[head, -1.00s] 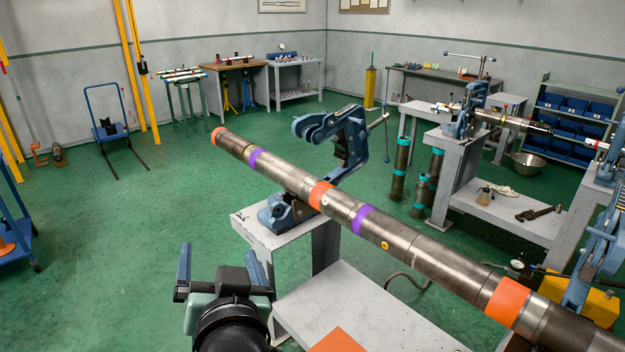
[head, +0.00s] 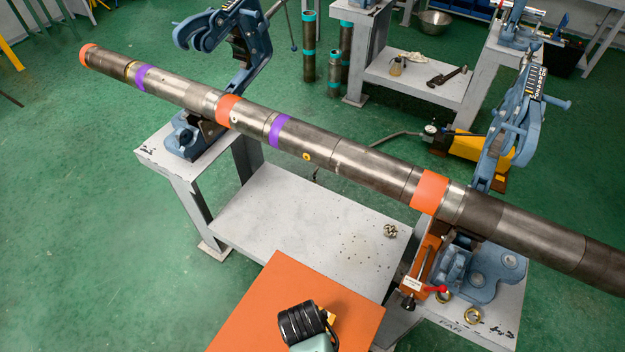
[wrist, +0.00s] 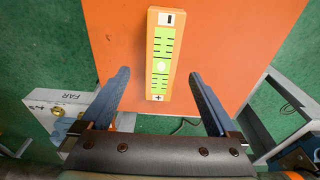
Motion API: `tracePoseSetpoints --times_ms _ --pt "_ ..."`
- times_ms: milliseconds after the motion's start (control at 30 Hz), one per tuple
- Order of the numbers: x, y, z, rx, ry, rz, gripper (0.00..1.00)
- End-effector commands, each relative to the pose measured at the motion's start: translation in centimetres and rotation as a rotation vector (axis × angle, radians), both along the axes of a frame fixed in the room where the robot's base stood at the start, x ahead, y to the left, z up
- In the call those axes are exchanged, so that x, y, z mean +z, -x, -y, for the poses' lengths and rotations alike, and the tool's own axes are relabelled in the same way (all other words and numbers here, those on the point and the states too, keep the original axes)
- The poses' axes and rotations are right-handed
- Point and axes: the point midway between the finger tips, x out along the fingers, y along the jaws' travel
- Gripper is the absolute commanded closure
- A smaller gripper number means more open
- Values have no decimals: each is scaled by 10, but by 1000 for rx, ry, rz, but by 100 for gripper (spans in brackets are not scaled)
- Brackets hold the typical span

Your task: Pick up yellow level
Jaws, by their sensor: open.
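The level (wrist: 163,55) lies on a flat orange surface (wrist: 225,40), with its long side running away from my gripper in the wrist view. It has a yellow-orange body and a bright green face, with a minus mark at the far end and a plus mark at the near end. My gripper (wrist: 159,74) is open, its two blue-grey fingers apart on either side of the level's near part. I see no contact. In the head view the black end of my arm is over the orange surface (head: 265,300) and hides most of the level.
A long steel pipe (head: 345,165) with orange and purple bands crosses above the workbench (head: 290,235), held at blue vises (head: 480,265). A small metal part (head: 390,230) lies on the bench.

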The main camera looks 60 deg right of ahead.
Motion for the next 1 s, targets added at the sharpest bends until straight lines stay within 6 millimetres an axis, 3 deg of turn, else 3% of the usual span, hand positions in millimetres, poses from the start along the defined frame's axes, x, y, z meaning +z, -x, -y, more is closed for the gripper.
tracePoseSetpoints --times_ms 267,633,967,1000 --pt "-15 0 1 2 -1 0 5" --pt "-55 -2 7 1 0 1 5" --pt "-60 -2 7 2 1 2 5" --pt "-60 -2 7 1 1 2 10"
